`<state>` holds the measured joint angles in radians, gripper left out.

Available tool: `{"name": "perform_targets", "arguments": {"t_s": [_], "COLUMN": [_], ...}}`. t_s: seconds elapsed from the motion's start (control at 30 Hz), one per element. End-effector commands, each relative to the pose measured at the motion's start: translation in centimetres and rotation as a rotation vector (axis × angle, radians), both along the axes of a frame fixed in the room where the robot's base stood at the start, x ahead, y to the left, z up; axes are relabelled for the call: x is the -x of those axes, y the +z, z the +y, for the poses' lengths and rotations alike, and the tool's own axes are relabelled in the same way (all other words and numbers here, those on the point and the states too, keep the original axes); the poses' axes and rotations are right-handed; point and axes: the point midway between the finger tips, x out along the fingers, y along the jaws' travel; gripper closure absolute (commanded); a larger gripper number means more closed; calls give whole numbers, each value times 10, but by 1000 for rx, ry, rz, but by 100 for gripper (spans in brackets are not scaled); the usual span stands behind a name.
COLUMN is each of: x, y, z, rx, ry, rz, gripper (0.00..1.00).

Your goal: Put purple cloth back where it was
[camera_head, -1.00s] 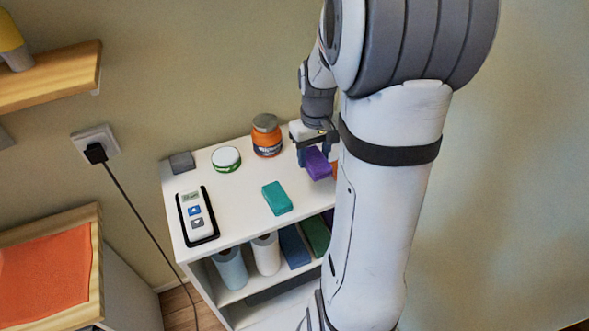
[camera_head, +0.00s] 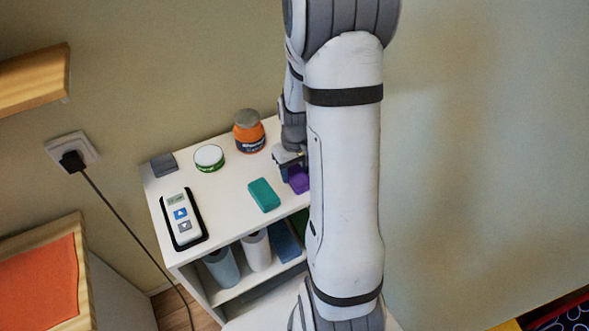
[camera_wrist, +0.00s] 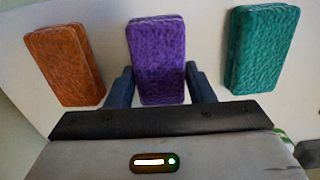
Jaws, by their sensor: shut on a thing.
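The purple cloth (camera_head: 299,180) is a small folded block at the right part of the white cabinet's top, partly hidden by my arm. In the wrist view the purple cloth (camera_wrist: 158,60) stands between the fingers of my gripper (camera_wrist: 161,84), which is shut on it. My gripper (camera_head: 290,163) also shows in the head view, just above the cabinet top. The orange cloth (camera_wrist: 65,65) lies left of the purple one and the teal cloth (camera_wrist: 262,48) lies right of it, with gaps between. Whether the purple cloth touches the top is unclear.
The cabinet top (camera_head: 225,205) also holds the teal cloth (camera_head: 264,195), an orange jar (camera_head: 249,135), a green-rimmed tin (camera_head: 209,158), a grey block (camera_head: 164,165) and a remote in a black tray (camera_head: 183,220). Rolls (camera_head: 222,268) and folded cloths sit on the shelf below.

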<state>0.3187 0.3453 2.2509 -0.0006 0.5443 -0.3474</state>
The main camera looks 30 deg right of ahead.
Motion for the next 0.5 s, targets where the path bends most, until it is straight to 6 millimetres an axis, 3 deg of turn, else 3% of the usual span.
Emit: {"name": "perform_targets", "arguments": {"t_s": [0.23, 0.27, 0.5], "x": [0, 0, 0], "y": [-4, -3, -2], "z": [0, 0, 1], "rx": [0, 0, 0], "ry": [1, 1, 1], "rz": [-1, -1, -1], "gripper": [70, 49, 30]}}
